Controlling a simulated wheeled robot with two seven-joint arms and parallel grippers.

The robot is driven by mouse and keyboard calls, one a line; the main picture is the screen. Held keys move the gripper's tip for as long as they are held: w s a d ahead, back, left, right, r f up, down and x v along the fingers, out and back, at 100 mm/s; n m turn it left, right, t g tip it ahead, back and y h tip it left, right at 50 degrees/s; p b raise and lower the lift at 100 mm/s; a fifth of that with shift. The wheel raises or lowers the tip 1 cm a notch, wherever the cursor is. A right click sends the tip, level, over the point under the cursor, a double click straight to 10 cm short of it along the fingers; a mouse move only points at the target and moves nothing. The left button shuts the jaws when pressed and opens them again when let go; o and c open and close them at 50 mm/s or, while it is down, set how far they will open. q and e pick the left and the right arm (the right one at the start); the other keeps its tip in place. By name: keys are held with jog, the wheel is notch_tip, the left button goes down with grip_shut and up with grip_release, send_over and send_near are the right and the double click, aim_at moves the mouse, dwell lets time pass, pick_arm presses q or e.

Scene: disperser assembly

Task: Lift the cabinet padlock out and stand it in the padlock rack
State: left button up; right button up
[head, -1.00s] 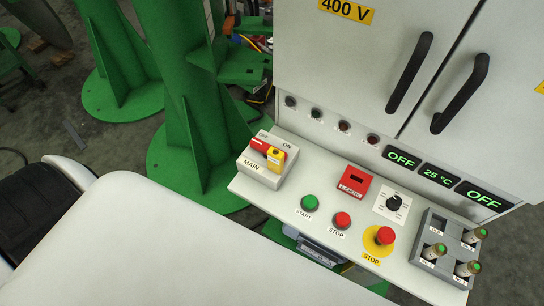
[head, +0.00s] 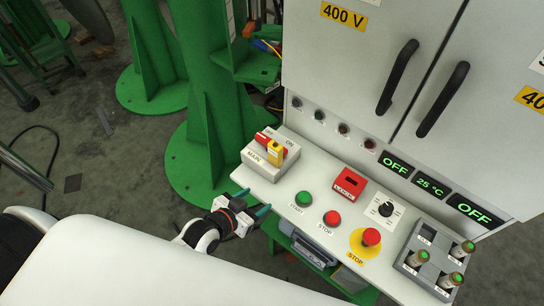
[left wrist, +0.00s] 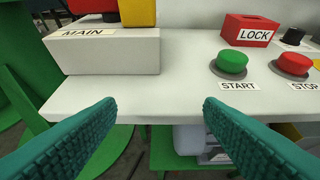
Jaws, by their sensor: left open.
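The yellow padlock (head: 276,152) sits on the MAIN switch box (head: 258,166) beside its red handle (head: 264,138). Its lower part also shows at the top of the left wrist view (left wrist: 138,12), above the box (left wrist: 105,55); its shackle cannot be made out. The red LOCK holder (head: 349,184), seemingly the padlock rack, stands further right on the white shelf, with a dark slot on its front or top. My left gripper (head: 252,202) is open and empty at the shelf's front edge, below and in front of the box. Its teal fingers (left wrist: 159,104) are wide apart. My right gripper is out of view.
A green START button (head: 303,199), a red STOP button (head: 332,218), a mushroom stop (head: 371,237) and a dial (head: 386,209) stand on the shelf. A grey tray (head: 427,258) holds green-topped cylinders at right. The cabinet (head: 340,80) rises behind. Green columns stand left.

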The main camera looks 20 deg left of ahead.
aim_at(273, 151)
pick_arm(q)
notch_tip(273, 151, up, 9)
jog(key=w+a+t+h, duration=0.1)
jog(key=w+t+h, duration=0.15)
jog(key=t, duration=0.35)
jog(key=shift+y, duration=0.25)
jog(key=p+x, duration=0.1)
jog(key=x, duration=0.6)
jog(key=shift+a, duration=0.2)
jog(key=shift+f+p+x, duration=0.2)
jog(key=shift+p+x, duration=0.1)
jog(key=shift+x, duration=2.45)
jog(key=shift+a, duration=0.15)
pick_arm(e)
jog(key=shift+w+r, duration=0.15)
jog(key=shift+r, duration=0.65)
pick_arm(q)
jog(key=shift+c, duration=0.3)
